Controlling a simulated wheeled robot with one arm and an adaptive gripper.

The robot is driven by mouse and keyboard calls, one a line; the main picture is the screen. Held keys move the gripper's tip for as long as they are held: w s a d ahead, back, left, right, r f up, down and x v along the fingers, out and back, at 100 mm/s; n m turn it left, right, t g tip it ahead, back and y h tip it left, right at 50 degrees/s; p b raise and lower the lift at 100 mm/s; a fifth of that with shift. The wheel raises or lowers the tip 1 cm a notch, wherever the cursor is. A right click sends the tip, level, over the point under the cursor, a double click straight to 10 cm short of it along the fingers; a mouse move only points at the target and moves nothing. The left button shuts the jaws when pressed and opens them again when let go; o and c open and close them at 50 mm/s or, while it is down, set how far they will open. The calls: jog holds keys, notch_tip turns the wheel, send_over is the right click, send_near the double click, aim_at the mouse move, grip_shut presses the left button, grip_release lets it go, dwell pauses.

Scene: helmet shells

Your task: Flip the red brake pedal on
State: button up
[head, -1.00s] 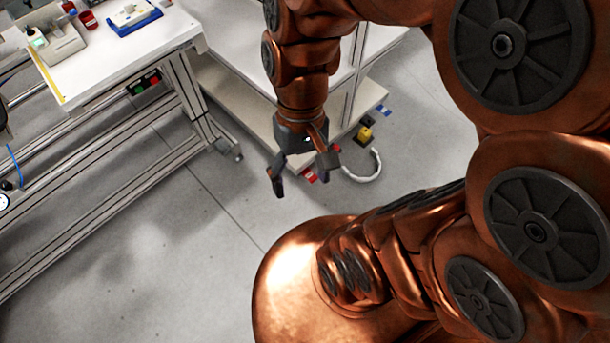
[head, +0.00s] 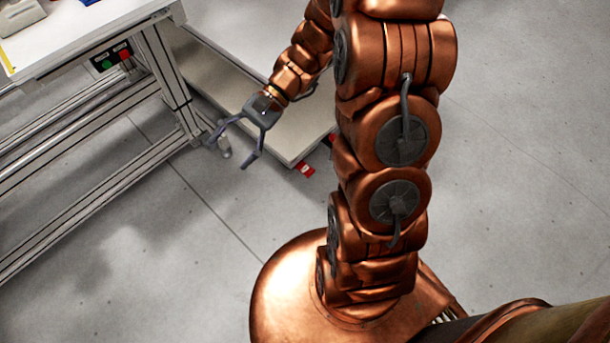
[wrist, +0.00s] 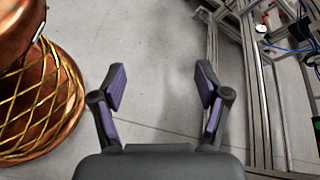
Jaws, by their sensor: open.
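A small red pedal (head: 305,169) sticks out low at the near corner of the white cart (head: 292,160), just above the floor, in the head view. A second bit of red (head: 332,138) shows behind it, mostly hidden by my arm. My gripper (head: 230,152) is open and empty, left of the red pedal and apart from it, fingers pointing down and to the left. In the wrist view my gripper (wrist: 160,82) has both fingers spread over bare floor. No red pedal shows in the wrist view.
A white workbench (head: 100,25) on a metal frame stands at the left, with a green and red button box (head: 112,57) under its edge. Grey floor (head: 190,250) is clear in front of the cart. The bench frame (wrist: 255,90) is right of my gripper in the wrist view.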

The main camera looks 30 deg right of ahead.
jog(key=w+d+f+m+t+y+b, duration=0.2)
jog(key=w+d+f+m+t+b, duration=0.1)
jog(key=w+f, duration=0.3)
jog(key=w+d+f+m+t+y+b, duration=0.1)
jog(key=w+d+f+m+t+b, duration=0.2)
jog(key=f, duration=0.5)
jog(key=m+t+h+b, duration=0.4)
jog(key=m+t+b, duration=0.7)
jog(key=b, duration=0.2)
send_over(309, 173)
jog(key=a, duration=0.8)
notch_tip(309, 173, down, 29)
jog(key=s+d+f+m+t+h+b, duration=0.25)
jog(key=d+f+h, duration=0.2)
jog(key=f, duration=0.55)
jog(key=s+d+f+m+t+h+b, duration=0.1)
jog(key=d+f+m+h+b, duration=0.3)
jog(key=f, duration=0.5)
jog(key=shift+g+y, duration=0.25)
jog(key=shift+y, duration=0.2)
jog(key=shift+d+b+x, duration=0.2)
jog(key=shift+b+x, duration=0.55)
jog(key=shift+x, duration=0.85)
jog(key=shift+d+b+x, duration=0.2)
jog(key=shift+b+x, duration=0.5)
jog(key=shift+x, duration=0.95)
jog(key=shift+w, duration=0.1)
jog(key=shift+c, duration=0.3)
grip_shut()
